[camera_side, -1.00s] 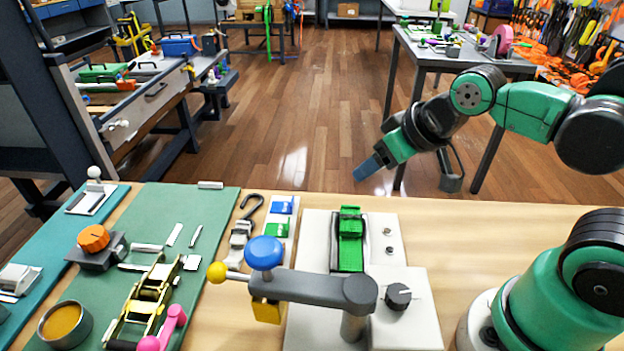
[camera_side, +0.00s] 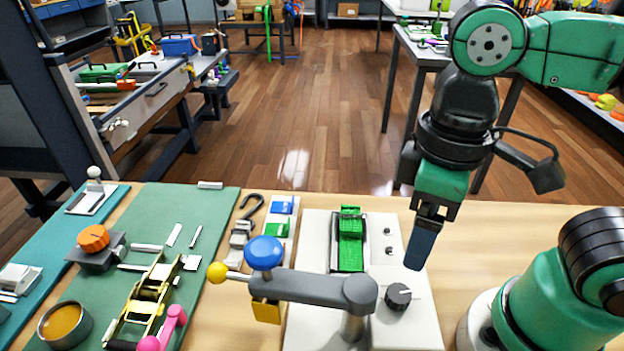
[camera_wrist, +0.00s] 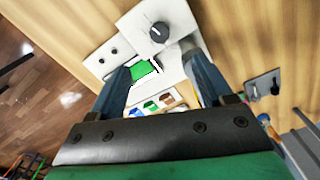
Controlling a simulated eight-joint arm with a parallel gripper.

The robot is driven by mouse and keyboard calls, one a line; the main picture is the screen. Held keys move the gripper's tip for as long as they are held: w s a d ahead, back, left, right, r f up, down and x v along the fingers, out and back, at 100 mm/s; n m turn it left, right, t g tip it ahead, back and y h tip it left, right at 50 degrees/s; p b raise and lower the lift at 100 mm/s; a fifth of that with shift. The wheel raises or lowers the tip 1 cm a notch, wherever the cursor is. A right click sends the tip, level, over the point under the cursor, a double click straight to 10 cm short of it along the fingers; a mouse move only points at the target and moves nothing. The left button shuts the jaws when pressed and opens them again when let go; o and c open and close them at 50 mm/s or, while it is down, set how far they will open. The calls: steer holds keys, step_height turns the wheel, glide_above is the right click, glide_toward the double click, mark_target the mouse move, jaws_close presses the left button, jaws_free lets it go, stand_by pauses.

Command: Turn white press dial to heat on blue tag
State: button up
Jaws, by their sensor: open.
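The white press (camera_side: 405,335) stands on the wooden bench, with a dark dial (camera_side: 398,296) bearing a light pointer line on its front right block. The dial also shows in the wrist view (camera_wrist: 159,32), near the top. A card with a blue tag (camera_side: 284,205) and a green tag (camera_side: 277,229) lies left of the press; its near part is hidden by the press arm. My gripper (camera_side: 420,250) points down, open and empty, above and behind the dial, apart from it. In the wrist view its fingers (camera_wrist: 158,70) are spread, with nothing between them.
The press's grey arm with a blue knob (camera_side: 264,252) and yellow ball (camera_side: 217,272) reaches left. A green strap piece (camera_side: 350,240) lies in the press bed. An orange knob (camera_side: 93,238) and a gold ratchet (camera_side: 148,300) are on the green mat.

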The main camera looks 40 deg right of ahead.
mark_target(399, 293)
steer(key=shift+f, duration=5.7)
jaws_close()
steer(key=shift+n, duration=0.3)
steer(key=n, duration=0.4)
steer(key=shift+n, duration=2.5)
